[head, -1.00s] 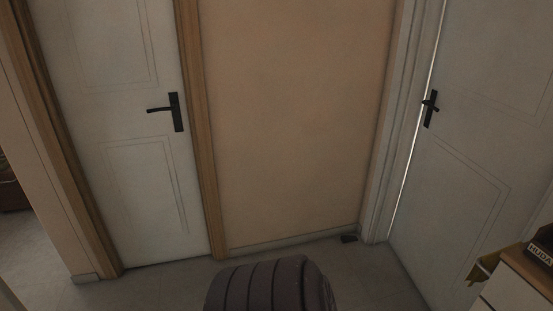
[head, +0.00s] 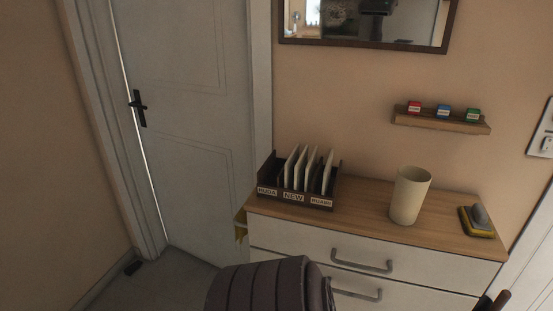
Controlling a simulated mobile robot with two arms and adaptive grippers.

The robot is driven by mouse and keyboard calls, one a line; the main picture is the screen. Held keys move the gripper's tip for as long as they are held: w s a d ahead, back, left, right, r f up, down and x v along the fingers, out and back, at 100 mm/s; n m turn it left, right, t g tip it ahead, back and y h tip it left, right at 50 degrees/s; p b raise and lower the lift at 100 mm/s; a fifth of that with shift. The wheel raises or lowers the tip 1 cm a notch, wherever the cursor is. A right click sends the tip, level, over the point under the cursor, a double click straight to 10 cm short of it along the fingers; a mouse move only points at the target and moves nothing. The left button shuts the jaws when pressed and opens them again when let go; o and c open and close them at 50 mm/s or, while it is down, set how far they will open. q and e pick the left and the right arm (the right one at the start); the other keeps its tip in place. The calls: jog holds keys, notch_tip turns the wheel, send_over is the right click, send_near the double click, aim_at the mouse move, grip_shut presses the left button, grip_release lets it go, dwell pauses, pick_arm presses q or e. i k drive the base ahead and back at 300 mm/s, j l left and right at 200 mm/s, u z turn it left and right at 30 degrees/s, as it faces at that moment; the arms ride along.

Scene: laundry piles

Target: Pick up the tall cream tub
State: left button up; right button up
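The tall cream tub (head: 407,199) stands upright on the wooden top of a white chest of drawers, right of its middle. It is open at the top and nothing touches it. Neither of my grippers shows in the head view.
A dark sorter (head: 292,203) with several upright cards stands left of the tub on the chest of drawers (head: 360,196). A yellow and grey item (head: 478,220) lies to the right. A small shelf (head: 440,121) with three little boxes and a mirror (head: 367,22) hang above. A white door (head: 185,120) is at left.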

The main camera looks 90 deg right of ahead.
aim_at(412, 182)
jog(key=z, duration=2.7)
jog(key=k+l, duration=0.05)
